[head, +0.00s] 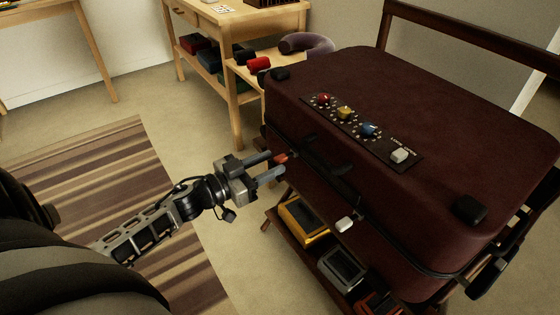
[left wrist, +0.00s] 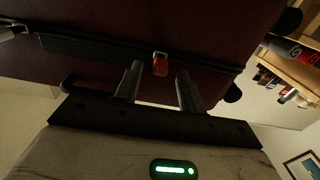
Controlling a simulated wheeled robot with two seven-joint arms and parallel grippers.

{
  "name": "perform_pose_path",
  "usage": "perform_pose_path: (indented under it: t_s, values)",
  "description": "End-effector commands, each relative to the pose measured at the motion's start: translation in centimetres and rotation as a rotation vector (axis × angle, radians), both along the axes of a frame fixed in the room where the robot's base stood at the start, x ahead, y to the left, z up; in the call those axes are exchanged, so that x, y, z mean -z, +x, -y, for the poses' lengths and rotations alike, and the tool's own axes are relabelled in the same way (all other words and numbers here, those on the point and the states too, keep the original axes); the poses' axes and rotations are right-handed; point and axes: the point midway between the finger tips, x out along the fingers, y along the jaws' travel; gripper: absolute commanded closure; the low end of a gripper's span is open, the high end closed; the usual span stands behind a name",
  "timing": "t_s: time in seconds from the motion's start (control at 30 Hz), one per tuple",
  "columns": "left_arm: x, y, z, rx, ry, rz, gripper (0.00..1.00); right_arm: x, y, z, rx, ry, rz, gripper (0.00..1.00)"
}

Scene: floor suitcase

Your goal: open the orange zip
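A dark red suitcase (head: 350,90) lies on a wooden stand. The orange zip pull (head: 281,158) sits on the zip line along its near side, toward the left end; it also shows in the left wrist view (left wrist: 160,64). My left gripper (head: 268,165) points at the pull with its fingers apart. In the left wrist view the open fingers (left wrist: 160,85) stand on either side of the pull, a little short of it, with nothing between them. A white zip pull (head: 344,224) is farther right on the same side. My right gripper is not in view.
The suitcase top carries a panel with red, yellow and blue knobs and a white one (head: 400,156). A yellow case (head: 304,218) and other boxes rest on the stand's lower shelf. A wooden shelf table (head: 238,110) stands behind. The striped rug (head: 110,165) is clear.

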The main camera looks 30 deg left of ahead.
Motion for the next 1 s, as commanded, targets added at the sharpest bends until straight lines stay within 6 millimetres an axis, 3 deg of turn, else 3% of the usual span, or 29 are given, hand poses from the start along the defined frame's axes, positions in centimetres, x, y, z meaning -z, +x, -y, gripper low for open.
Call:
perform_pose_path:
  t_s: [0.2,0.6,0.77,1.0]
  values:
    - [0.0,2.7,1.1,-0.001,0.001,0.001,0.60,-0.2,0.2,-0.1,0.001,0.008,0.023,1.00]
    - [0.0,3.4,1.4,-0.001,0.000,-0.001,0.60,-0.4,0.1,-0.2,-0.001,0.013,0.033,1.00]
    - [0.0,3.3,1.4,-0.001,0.000,-0.001,1.00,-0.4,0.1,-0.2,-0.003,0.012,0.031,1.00]
    - [0.1,3.8,0.5,-0.001,0.003,-0.002,1.00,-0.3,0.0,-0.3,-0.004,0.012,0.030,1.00]
